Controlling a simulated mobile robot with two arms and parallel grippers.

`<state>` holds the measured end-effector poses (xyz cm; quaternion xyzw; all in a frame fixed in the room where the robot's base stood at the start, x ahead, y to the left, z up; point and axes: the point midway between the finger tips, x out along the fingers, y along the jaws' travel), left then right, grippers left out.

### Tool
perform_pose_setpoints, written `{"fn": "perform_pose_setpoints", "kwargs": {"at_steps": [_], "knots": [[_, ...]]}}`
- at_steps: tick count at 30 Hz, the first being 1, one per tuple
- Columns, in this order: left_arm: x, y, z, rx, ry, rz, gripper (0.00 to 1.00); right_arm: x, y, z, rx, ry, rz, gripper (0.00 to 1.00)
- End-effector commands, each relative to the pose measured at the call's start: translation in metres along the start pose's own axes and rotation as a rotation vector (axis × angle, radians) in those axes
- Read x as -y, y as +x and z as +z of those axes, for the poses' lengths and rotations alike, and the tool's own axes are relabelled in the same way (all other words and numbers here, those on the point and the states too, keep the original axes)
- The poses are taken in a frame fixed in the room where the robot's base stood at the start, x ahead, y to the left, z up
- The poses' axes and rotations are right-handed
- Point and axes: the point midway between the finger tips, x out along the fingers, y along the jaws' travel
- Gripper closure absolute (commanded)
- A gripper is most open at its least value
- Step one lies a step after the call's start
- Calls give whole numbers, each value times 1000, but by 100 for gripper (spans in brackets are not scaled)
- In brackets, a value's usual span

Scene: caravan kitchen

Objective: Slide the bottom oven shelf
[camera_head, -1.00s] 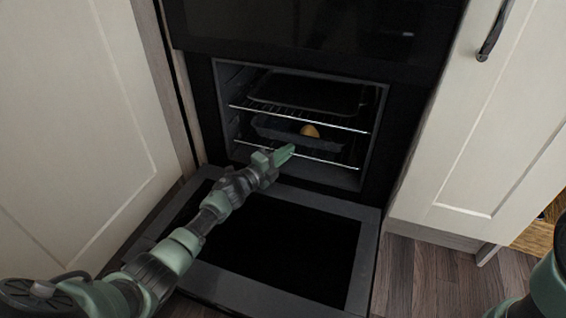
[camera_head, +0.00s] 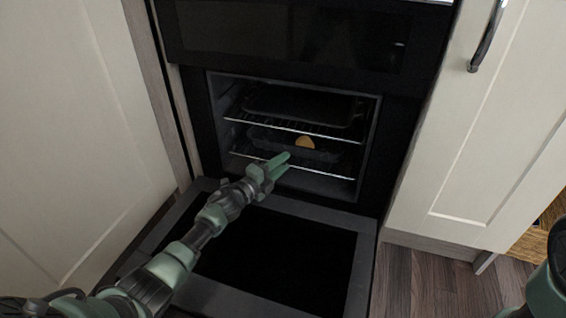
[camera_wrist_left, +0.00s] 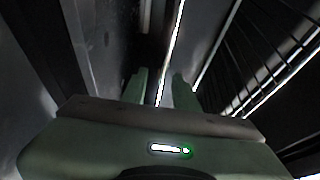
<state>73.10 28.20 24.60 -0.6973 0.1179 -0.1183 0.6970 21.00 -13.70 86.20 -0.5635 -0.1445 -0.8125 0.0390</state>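The bottom oven shelf (camera_head: 325,174) is a wire rack with a bright front bar, low inside the open oven. A dark tray (camera_head: 262,135) with a small golden-brown item (camera_head: 305,142) sits on it. My left gripper (camera_head: 287,163) is at the front bar, left of its middle, with its two fingers apart. In the left wrist view, the shelf's bright bar (camera_wrist_left: 171,55) runs between the open fingers (camera_wrist_left: 160,88); I cannot tell whether they touch it. My right gripper is out of view.
An upper rack (camera_head: 340,136) with a dark pan (camera_head: 300,104) is above. The oven door (camera_head: 362,265) is folded down below my left arm. Cream cabinets stand on the left (camera_head: 75,130) and right (camera_head: 480,170).

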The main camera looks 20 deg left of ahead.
Motion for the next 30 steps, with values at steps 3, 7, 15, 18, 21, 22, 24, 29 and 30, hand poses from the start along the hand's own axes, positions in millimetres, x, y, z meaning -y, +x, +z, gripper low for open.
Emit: {"fn": "perform_pose_setpoints", "kwargs": {"at_steps": [3, 7, 15, 18, 21, 22, 24, 29, 30], "knots": [[4, -19, 0, 1, 0, 4, 71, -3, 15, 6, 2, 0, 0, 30], [4, -42, 0, 1, -1, 4, 71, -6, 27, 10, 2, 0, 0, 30], [1, -70, 0, 0, -1, 1, 71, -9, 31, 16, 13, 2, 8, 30], [1, -72, 0, 0, 0, 0, 71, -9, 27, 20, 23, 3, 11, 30], [0, -72, 0, 0, 0, 0, 71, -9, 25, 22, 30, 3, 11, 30], [0, -72, 0, 0, 0, 0, 71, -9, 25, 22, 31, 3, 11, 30], [0, -72, 0, 0, 0, 0, 71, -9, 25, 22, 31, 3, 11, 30], [0, -71, 0, 0, 0, 0, 71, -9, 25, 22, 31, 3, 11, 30], [1, -71, 0, 0, 0, 0, 71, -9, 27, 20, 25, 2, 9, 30]]}}
